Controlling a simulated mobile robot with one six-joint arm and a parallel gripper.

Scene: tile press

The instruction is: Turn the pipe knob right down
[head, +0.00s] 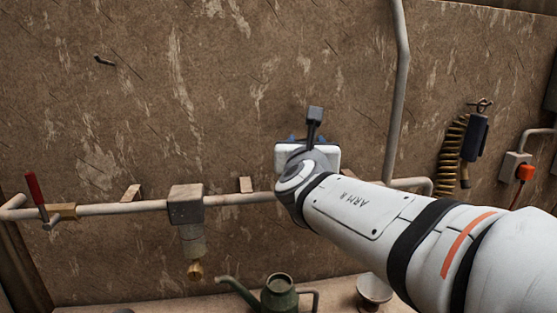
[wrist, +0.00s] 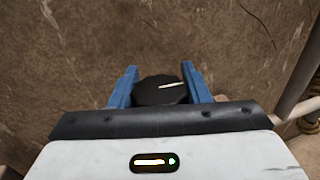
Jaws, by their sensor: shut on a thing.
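The pipe knob (wrist: 160,90) is a round black knob with a pale pointer line on its top. In the wrist view the line runs from near the centre toward the right edge. My gripper (wrist: 158,88) has blue fingers, one on each side of the knob, and is shut on it. In the head view my gripper (head: 307,146) is at the wall pipe, and my own wrist and arm hide the knob and most of the fingers.
A pipe (head: 125,208) runs along the wall, with a red-handled valve (head: 35,190) and a grey filter block (head: 186,204). A vertical pipe (head: 395,100) rises close right of my gripper. A green watering can (head: 278,294) and a bowl (head: 374,290) stand below.

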